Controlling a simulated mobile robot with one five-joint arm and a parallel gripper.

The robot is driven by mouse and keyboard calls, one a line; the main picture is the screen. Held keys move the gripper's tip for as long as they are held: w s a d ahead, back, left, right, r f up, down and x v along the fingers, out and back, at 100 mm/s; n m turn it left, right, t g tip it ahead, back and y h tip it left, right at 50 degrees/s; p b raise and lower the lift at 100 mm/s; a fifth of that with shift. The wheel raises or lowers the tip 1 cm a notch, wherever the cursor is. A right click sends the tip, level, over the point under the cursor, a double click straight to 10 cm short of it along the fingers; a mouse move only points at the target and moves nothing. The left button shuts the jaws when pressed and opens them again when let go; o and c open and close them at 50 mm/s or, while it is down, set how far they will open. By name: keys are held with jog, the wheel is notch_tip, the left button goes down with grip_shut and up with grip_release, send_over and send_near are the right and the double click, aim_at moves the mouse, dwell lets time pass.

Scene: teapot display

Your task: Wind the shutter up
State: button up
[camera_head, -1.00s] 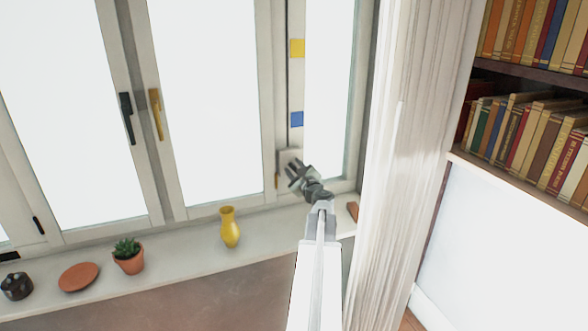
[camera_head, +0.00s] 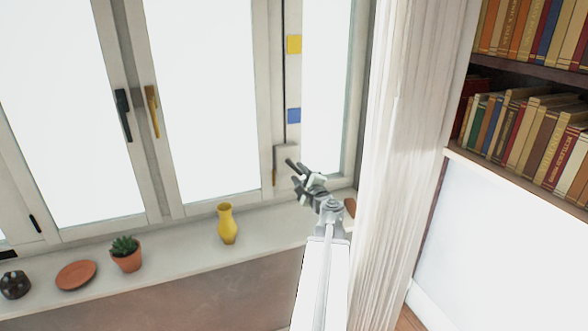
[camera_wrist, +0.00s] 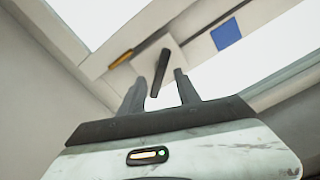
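A pale winder box (camera_head: 283,153) sits low on the window post, with a dark cord (camera_head: 285,75) running up from it and an amber piece (camera_head: 275,177) at its lower left. In the wrist view, a dark rod-like handle (camera_wrist: 160,72) sticks out from the box (camera_wrist: 172,50) towards me; the amber piece (camera_wrist: 121,59) is to its left. My gripper (camera_head: 298,175) is just right of and below the box. In the wrist view my gripper (camera_wrist: 161,92) is open, its fingers apart, with the handle's end showing between and beyond them. Contact is not visible. No shutter panel shows.
A yellow square (camera_head: 294,44) and a blue square (camera_head: 294,116) mark the post above. A yellow vase (camera_head: 228,224), potted plant (camera_head: 126,254), terracotta dish (camera_head: 76,275) and dark pot (camera_head: 15,285) stand on the sill. A white curtain (camera_head: 405,150) hangs close right of my arm.

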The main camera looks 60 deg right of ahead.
aim_at(292, 165)
jog(key=n, duration=0.5)
jog(key=shift+n, duration=0.4)
jog(key=n, duration=0.8)
jog(key=shift+a+n, duration=0.1)
jog(key=shift+n, duration=0.2)
jog(key=n, duration=0.8)
jog(key=shift+n, duration=0.3)
jog(key=n, duration=0.6)
jog(key=shift+s, duration=0.1)
jog(key=shift+n, duration=0.6)
jog(key=shift+s, duration=0.15)
jog(key=x, duration=0.8)
jog(key=shift+s, duration=0.1)
grip_shut()
